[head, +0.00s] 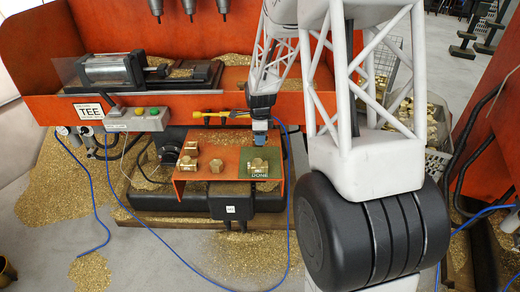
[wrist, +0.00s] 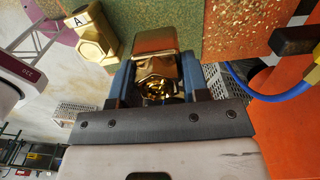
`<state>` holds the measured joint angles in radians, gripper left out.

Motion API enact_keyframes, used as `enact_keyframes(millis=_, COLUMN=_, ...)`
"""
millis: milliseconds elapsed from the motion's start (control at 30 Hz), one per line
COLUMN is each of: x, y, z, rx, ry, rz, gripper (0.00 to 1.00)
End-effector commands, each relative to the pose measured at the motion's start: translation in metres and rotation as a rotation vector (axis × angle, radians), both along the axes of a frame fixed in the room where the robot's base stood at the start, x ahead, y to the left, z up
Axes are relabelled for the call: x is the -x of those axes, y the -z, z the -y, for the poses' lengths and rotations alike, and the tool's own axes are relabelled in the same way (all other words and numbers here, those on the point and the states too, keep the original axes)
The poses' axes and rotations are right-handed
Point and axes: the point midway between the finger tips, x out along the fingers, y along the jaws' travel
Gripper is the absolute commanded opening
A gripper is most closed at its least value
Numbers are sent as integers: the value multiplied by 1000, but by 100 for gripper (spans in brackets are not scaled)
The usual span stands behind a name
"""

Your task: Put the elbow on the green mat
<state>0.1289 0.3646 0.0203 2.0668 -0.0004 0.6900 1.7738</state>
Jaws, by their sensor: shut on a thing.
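My gripper (wrist: 157,88) is shut on a brass fitting (wrist: 156,68), held between its blue fingers. Its rounded body shows in the wrist view, but the fingers hide part of it, so I cannot tell its full shape. In the head view my gripper (head: 260,138) is at the back edge of the green mat (head: 273,180), marked DONE; the held fitting is not clear there. Another brass fitting (head: 259,165) is on the mat, in front of the gripper. The green mat (wrist: 230,25) also shows beyond the fingers in the wrist view.
Several brass fittings (head: 216,166) stand on the orange table (head: 236,155) left of the mat. A fitting tagged A (wrist: 92,40) is left of my gripper in the wrist view. An orange machine ledge (head: 200,108) rises behind. A blue hose (head: 287,190) hangs right of the mat.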

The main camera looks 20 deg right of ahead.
Motion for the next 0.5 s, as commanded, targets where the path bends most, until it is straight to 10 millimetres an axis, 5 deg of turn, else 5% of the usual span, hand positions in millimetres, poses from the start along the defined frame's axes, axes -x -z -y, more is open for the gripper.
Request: enact_keyframes(millis=500, x=-1, y=20, z=0, rx=1, ry=0, rz=2, gripper=5)
